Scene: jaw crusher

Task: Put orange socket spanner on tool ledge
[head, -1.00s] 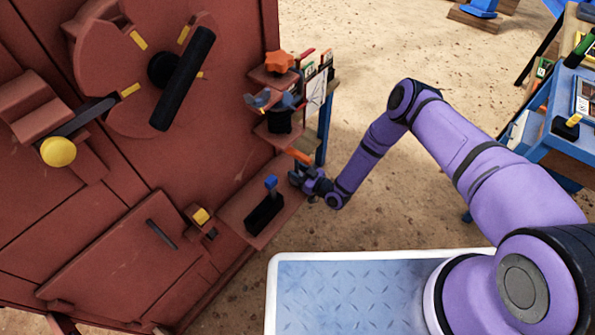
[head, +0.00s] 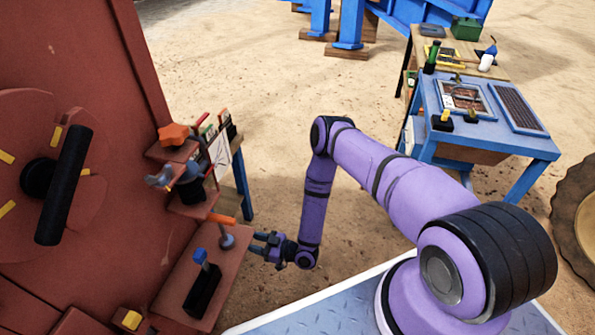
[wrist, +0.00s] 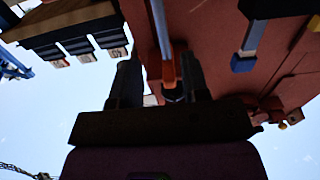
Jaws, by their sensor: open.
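The orange socket spanner (head: 224,219) stands roughly upright on the red-brown tool ledge (head: 172,292), its orange bar on top and its grey shaft and round foot below. My gripper (head: 259,244) is open and empty at the ledge's right edge, just right of the spanner, with a small gap showing in the head view. In the wrist view the spanner (wrist: 167,65) shows between the two open fingers (wrist: 162,85); its lower end is partly hidden, and its depth from the fingers is hard to tell.
A black holder (head: 203,290) with a blue-topped tool (head: 200,256) stands on the same ledge, left of the spanner. Small shelves above carry an orange star knob (head: 173,134) and a black pot (head: 188,190). Open sandy ground lies right of my gripper; a blue table (head: 470,125) stands beyond.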

